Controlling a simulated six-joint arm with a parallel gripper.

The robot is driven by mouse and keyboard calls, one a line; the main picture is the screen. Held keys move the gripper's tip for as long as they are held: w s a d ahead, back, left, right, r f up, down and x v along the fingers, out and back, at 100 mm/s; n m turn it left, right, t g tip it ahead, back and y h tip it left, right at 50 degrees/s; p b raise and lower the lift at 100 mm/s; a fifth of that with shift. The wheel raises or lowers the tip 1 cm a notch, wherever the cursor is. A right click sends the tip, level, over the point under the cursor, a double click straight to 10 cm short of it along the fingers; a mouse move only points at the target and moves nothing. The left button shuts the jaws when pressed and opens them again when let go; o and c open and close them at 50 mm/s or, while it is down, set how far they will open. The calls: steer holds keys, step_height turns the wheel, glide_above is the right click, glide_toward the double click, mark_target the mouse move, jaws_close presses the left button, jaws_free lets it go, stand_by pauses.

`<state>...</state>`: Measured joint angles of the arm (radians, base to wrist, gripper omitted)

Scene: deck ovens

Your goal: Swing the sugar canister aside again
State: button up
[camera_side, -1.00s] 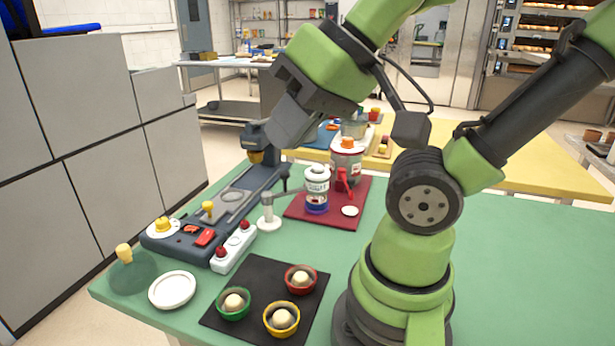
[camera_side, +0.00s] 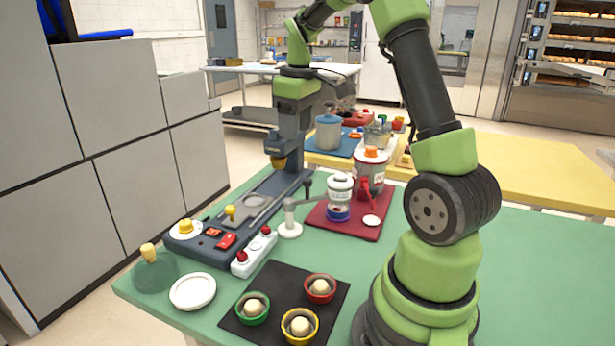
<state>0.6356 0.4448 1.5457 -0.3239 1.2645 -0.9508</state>
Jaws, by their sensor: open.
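The sugar canister (camera_side: 340,198) is a white jar with a dark label and a blue base. It stands upright over the dark red mat (camera_side: 345,228), at the end of a grey swing arm (camera_side: 312,205) on a white post (camera_side: 290,227). A small dark knob (camera_side: 308,184) rises beside the arm. My gripper (camera_side: 290,125) points down at the head of the dark press-like machine, behind and left of the canister and well clear of it. It is open; its fingertips blend with the machine's dark head and are hard to make out.
The dark machine (camera_side: 262,190) with yellow knobs runs along the left of the green table. A blender-like jar (camera_side: 370,172) with a red handle stands close behind the canister. Three bowls of dough sit on a black mat (camera_side: 268,282) in front.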

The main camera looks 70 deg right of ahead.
steer(key=g, duration=0.1)
glide_toward(307, 179)
steer(key=shift+n, duration=0.3)
step_height(307, 179, down, 9)
steer(key=shift+d+f, duration=0.1)
steer(key=shift+f, duration=0.05)
steer(key=shift+c, duration=0.2)
jaws_close()
